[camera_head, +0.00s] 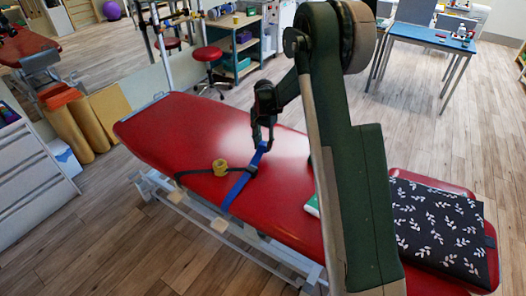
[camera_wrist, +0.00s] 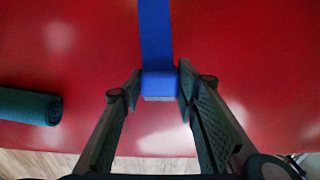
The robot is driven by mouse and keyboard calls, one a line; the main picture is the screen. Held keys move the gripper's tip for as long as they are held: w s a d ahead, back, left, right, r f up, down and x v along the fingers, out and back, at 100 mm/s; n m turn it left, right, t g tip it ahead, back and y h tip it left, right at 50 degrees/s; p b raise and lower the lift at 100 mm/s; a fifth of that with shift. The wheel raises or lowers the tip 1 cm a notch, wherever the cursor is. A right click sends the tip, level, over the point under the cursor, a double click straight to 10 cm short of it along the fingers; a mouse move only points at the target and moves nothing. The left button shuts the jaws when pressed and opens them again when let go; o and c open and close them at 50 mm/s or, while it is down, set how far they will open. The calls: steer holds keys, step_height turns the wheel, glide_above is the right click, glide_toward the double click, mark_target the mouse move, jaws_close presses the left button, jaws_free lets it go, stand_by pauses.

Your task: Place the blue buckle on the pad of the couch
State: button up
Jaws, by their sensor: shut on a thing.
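The blue buckle (camera_wrist: 158,86) sits between the two fingertips of my gripper (camera_wrist: 157,90) in the wrist view, and the fingers are shut on it. A blue strap (camera_wrist: 155,35) runs away from it over the red pad. In the head view my gripper (camera_head: 264,138) points down over the couch's red pad (camera_head: 185,125), with the buckle (camera_head: 263,146) at its tips. The blue strap (camera_head: 236,188) slants from there to the pad's near edge. I cannot tell whether the buckle touches the pad or hangs just above it.
A yellow roll (camera_head: 220,168) and a dark strap (camera_head: 195,172) lie left of the blue strap. A dark teal roll (camera_wrist: 30,106) lies left in the wrist view. A leaf-patterned cushion (camera_head: 440,228) covers the right end. The pad's left part is clear.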

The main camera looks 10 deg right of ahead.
mark_target(264, 150)
steer(key=shift+f, duration=0.1)
steer(key=shift+f+b, duration=0.35)
steer(key=shift+f, duration=1.5)
steer(key=shift+f, duration=0.15)
steer(key=o, duration=0.9)
step_height(264, 150, up, 12)
steer(key=shift+r+p, duration=0.2)
steer(key=shift+p, duration=0.75)
